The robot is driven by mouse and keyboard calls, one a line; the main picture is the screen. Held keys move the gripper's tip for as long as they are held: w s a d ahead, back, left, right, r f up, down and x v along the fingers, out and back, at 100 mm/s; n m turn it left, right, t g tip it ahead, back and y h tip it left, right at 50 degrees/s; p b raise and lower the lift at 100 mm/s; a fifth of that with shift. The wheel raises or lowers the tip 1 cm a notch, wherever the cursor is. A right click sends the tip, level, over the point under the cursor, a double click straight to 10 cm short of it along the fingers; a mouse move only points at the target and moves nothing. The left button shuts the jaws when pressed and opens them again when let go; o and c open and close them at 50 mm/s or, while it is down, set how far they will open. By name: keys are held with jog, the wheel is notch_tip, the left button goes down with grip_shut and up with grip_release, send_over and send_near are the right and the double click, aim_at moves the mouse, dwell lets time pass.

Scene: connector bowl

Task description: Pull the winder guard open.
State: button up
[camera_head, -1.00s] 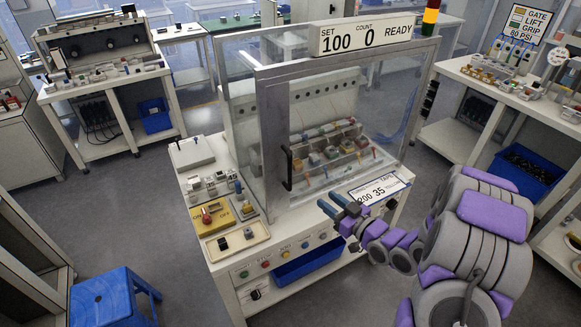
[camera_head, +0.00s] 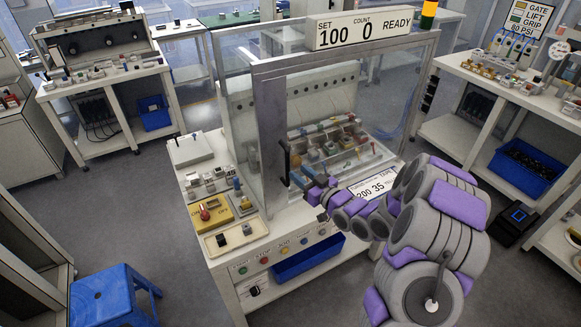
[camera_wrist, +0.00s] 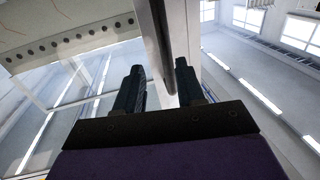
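The winder guard (camera_head: 272,145) is a clear panel in a grey frame on the front of the winder; it stands closed. Its handle (camera_head: 284,160) is a dark upright bar on the guard's left side. My gripper (camera_head: 303,175) is just right of the handle in the head view. In the wrist view my gripper (camera_wrist: 160,82) has its two dark fingers apart, and the handle (camera_wrist: 161,40) shows as a dark bar in line with the gap between them. Whether the bar is fully between the fingertips, or touching them, I cannot tell.
The winder's bench has a control panel (camera_head: 218,212) with knobs on the left and coloured buttons along its front. A blue stool (camera_head: 100,290) stands at the lower left. A side bench (camera_head: 520,95) is at the right. The floor in front is clear.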

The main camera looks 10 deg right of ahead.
aim_at(289, 167)
jog(key=x, duration=0.3)
jog(key=a+x, duration=0.1)
jog(key=x, duration=0.1)
jog(key=shift+a, duration=0.3)
jog(key=shift+w, duration=0.1)
jog(key=shift+d, duration=0.5)
jog(key=shift+c, duration=0.2)
jog(key=shift+a, duration=0.35)
jog(key=c, duration=0.5)
grip_shut()
